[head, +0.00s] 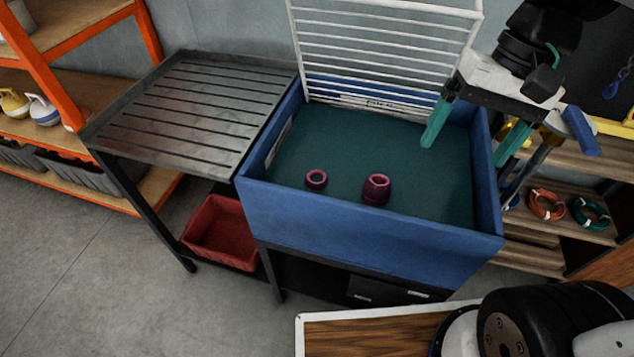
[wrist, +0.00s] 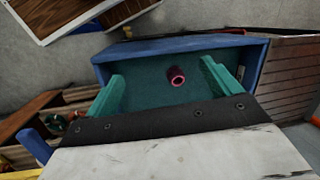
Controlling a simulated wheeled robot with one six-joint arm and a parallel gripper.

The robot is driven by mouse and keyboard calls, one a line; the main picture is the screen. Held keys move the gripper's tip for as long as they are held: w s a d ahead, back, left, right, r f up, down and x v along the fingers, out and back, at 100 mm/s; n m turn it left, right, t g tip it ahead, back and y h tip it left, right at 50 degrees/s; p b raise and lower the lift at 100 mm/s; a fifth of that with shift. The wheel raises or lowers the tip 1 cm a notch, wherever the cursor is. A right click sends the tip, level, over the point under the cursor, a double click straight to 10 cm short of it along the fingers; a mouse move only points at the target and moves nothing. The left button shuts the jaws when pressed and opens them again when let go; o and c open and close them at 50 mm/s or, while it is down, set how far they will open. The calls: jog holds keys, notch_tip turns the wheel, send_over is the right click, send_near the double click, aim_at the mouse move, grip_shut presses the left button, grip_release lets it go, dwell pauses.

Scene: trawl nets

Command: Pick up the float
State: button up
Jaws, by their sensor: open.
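Two maroon, hollow, float-like pieces lie on the green floor of the blue bin (head: 370,222). The larger one is a barrel-shaped float (head: 376,190) near the front middle; it also shows in the wrist view (wrist: 176,77). I cannot tell which one the task means. My gripper (head: 467,148) has green fingers spread wide and empty. It is above the bin's right side, apart from both pieces.
A white wire rack (head: 380,50) stands up at the bin's back edge. A slatted metal table (head: 195,110) adjoins the bin on the left, with a red crate (head: 222,233) below. Shelves with coiled cables (head: 546,204) stand right. The bin floor around the pieces is clear.

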jog(key=w+a+f+m+g+y, duration=0.2)
jog(key=w+a+f, duration=0.2)
jog(key=w, duration=0.2)
jog(key=w+a+f+m+g+y, duration=0.1)
jog(key=w+a+f+m+y, duration=0.25)
jog(key=w, duration=0.35)
jog(key=w+a+f+m+g+y, duration=0.1)
jog(key=w+a+f+m+y, duration=0.15)
jog(key=w+f, duration=0.4)
jog(key=w+a+f+m+y, duration=0.2)
jog(key=w+a+f+m, duration=0.15)
jog(key=f, duration=0.55)
send_near(318, 183)
notch_tip(318, 183, down, 4)
jog(key=w+a, duration=0.1)
jog(key=a, duration=0.1)
jog(key=x, duration=0.7)
jog(key=shift+w+a, duration=0.15)
jog(key=shift+a, duration=0.05)
jog(key=c, duration=1.3)
jog(key=shift+o, duration=0.2)
notch_tip(318, 183, up, 10)
